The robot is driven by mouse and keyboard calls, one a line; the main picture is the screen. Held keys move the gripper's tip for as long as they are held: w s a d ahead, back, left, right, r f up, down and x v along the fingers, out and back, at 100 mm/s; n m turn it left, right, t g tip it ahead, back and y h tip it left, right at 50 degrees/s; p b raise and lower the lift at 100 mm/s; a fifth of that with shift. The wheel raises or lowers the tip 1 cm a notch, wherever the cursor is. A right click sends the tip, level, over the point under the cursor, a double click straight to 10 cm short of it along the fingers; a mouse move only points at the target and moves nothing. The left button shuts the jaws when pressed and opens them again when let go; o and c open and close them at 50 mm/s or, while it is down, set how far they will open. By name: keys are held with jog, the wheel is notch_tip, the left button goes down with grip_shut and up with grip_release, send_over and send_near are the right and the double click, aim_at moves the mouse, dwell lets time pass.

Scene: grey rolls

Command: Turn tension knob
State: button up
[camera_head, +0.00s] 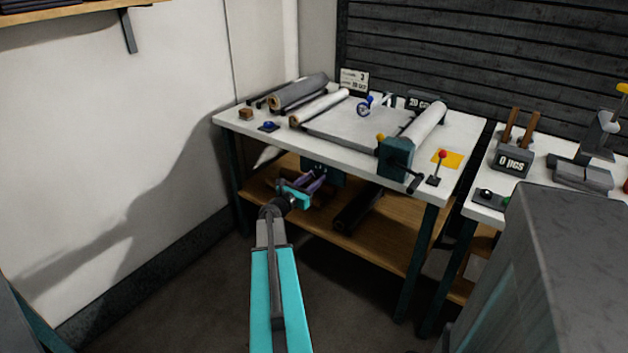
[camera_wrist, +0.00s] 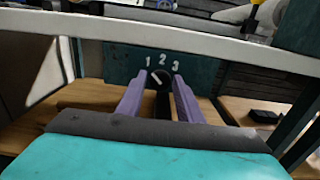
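The tension knob (camera_wrist: 157,78) is a dark round dial with a white pointer on a teal panel (camera_wrist: 118,62) under the table's front edge. White numerals 1, 2 and 3 stand above it. The pointer leans to the upper left, toward the 1. My gripper (camera_wrist: 162,78) has its two purple fingers apart, one at each side of the knob in the wrist view. I cannot tell whether they touch it. In the head view my gripper (camera_head: 318,176) is just below the tabletop, and it hides the knob.
The white tabletop (camera_head: 262,147) overhangs close above my gripper. A wooden shelf (camera_head: 385,243) lies below, with a dark roll (camera_head: 357,210) on it. Grey and white rolls and a crank device (camera_head: 397,160) are on top. A second table stands to the right.

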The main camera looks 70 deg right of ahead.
jog(key=c, duration=0.6)
jog(key=shift+c, duration=0.2)
jog(key=shift+f+m+b, duration=0.1)
jog(key=shift+m+b, duration=0.3)
jog(key=shift+b, duration=0.35)
jog(key=m+b, duration=0.2)
jog(key=b, duration=0.1)
jog(key=shift+f, duration=0.15)
jog(key=m+b, duration=0.4)
jog(key=b, duration=0.2)
jog(key=shift+m+b, duration=0.3)
jog(key=shift+b, duration=0.1)
jog(key=m+b, duration=0.6)
jog(key=b, duration=0.2)
jog(key=shift+w, duration=0.1)
jog(key=m+b, duration=0.2)
jog(key=b, duration=0.1)
jog(key=shift+m+b, duration=0.35)
jog(key=shift+m, duration=0.05)
jog(key=shift+r+m+b, duration=0.2)
jog(key=shift+m+b, duration=0.6)
jog(key=shift+r, duration=0.1)
